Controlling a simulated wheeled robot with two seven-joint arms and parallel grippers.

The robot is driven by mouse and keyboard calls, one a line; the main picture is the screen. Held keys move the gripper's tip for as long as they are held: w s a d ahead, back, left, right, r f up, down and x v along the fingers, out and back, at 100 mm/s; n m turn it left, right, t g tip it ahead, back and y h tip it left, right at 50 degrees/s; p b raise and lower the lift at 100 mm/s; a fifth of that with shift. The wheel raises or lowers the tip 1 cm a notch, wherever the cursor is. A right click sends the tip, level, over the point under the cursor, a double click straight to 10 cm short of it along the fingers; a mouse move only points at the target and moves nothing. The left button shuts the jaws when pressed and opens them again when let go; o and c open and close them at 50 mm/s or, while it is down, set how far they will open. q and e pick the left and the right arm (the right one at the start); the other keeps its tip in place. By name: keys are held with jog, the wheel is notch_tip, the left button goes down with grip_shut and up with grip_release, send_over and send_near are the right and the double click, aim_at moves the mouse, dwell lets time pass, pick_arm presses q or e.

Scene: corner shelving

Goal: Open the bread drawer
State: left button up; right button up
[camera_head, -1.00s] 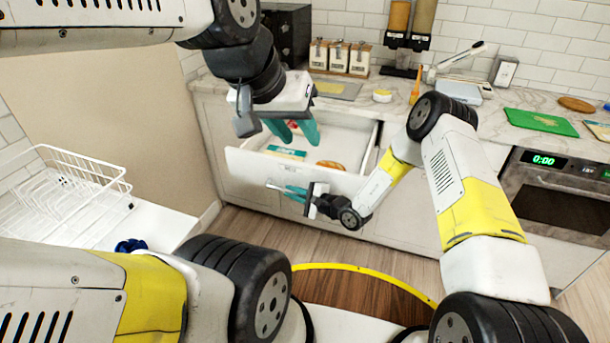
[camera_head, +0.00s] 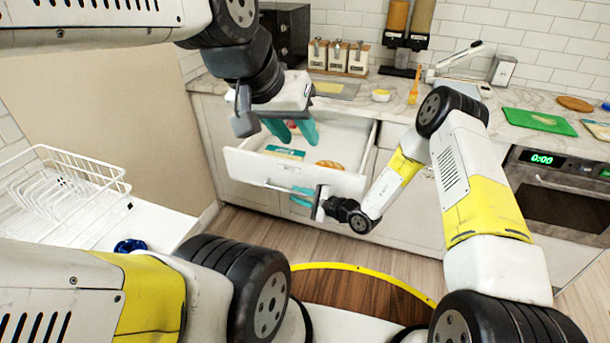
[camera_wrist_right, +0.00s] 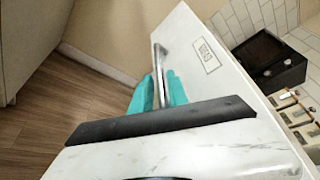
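The white bread drawer (camera_head: 240,166) is pulled well out of the counter in the head view. A loaf of bread (camera_head: 329,164) and a teal-and-white packet (camera_head: 285,153) lie inside. My right gripper (camera_head: 302,196) is at the right part of the drawer's bar handle (camera_head: 285,188). In the right wrist view, the teal fingers (camera_wrist_right: 159,92) lie close on both sides of the handle (camera_wrist_right: 157,55) and look shut on it. My left gripper (camera_head: 292,131) hangs above the drawer, fingers apart and empty. It hides part of the drawer's inside.
The marble counter (camera_head: 400,105) above holds jars (camera_head: 337,57), a dispenser (camera_head: 405,40) and a green board (camera_head: 540,120). A white dish rack (camera_head: 65,195) stands at the left. An oven (camera_head: 560,190) is at the right. Wooden floor lies in front of the drawer.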

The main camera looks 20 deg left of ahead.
jog(key=shift+v, duration=2.35)
jog(key=shift+r, duration=0.1)
jog(key=s+d+r+n+g+h, duration=0.1)
jog(key=s+d+r+n+g, duration=0.15)
jog(key=r, duration=0.65)
jog(key=s+d+r+n+g, duration=0.2)
jog(key=s+r+n, duration=0.2)
jog(key=r, duration=0.4)
jog(key=s+d+r+n+g+h, duration=0.1)
jog(key=s+d+r+n+g, duration=0.2)
jog(key=r, duration=0.6)
jog(key=s+d+r+n+t+h, duration=0.1)
jog(key=s+d+r+t+h, duration=0.2)
jog(key=d, duration=0.9)
jog(key=s+d+r+n+t+h, duration=0.1)
jog(key=s+d+r+t+h, duration=0.3)
jog(key=s+d+r+h, duration=0.3)
jog(key=s+d+r, duration=0.1)
jog(key=s+d, duration=0.2)
jog(key=d, duration=0.2)
jog(key=shift+s+r, duration=0.15)
jog(key=shift+s, duration=0.05)
